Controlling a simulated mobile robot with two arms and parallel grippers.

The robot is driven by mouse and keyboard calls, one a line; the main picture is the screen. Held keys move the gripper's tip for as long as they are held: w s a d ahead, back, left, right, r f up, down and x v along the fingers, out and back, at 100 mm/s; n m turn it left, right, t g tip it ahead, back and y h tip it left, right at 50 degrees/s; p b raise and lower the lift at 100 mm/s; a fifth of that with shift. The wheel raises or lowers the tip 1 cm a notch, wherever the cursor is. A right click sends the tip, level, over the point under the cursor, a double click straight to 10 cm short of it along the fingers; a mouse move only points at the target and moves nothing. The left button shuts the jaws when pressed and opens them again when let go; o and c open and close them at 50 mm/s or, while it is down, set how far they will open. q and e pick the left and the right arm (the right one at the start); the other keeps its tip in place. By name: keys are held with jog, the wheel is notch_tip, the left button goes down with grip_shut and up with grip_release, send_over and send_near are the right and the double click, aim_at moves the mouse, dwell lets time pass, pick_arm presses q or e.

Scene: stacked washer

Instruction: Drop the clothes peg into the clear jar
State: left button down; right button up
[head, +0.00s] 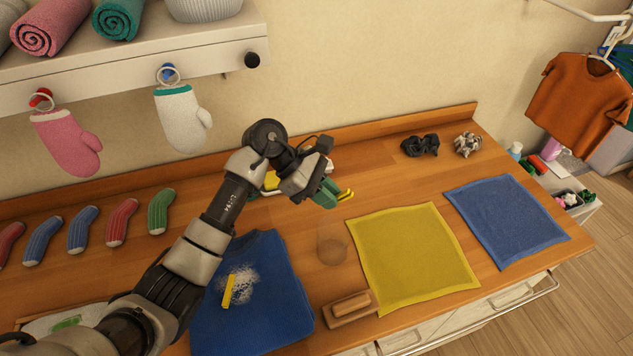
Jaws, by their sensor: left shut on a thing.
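My left gripper (337,194) is above the wooden counter near the back wall, its tip pointing right. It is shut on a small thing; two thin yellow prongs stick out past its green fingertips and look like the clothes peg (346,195). The fingers hide the rest of it. The clear jar (332,246) stands on the counter below the gripper in the picture, between the blue garment and the yellow cloth. It is see-through and faint, and I cannot make out anything in it. The gripper and peg are apart from the jar. My right gripper is not in view.
Near the jar are a yellow cloth (412,258), a wooden brush (350,307) and a blue garment (255,305) with white powder and a yellow stick (229,291). A blue cloth (508,220) lies right. Mitts hang from the shelf (130,65) at upper left.

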aim_at(324, 219)
pick_arm(q)
jog(key=shift+s+a+n+t+h+p, duration=0.15)
jog(key=shift+n+t+h+p, duration=0.2)
jog(key=shift+n+t+h, duration=0.45)
jog(key=shift+f+n, duration=0.25)
jog(key=shift+n, duration=0.05)
jog(key=shift+f+b, duration=1.8)
jog(key=shift+f, duration=1.95)
jog(key=shift+a, duration=0.1)
jog(key=c, duration=1.1)
grip_release()
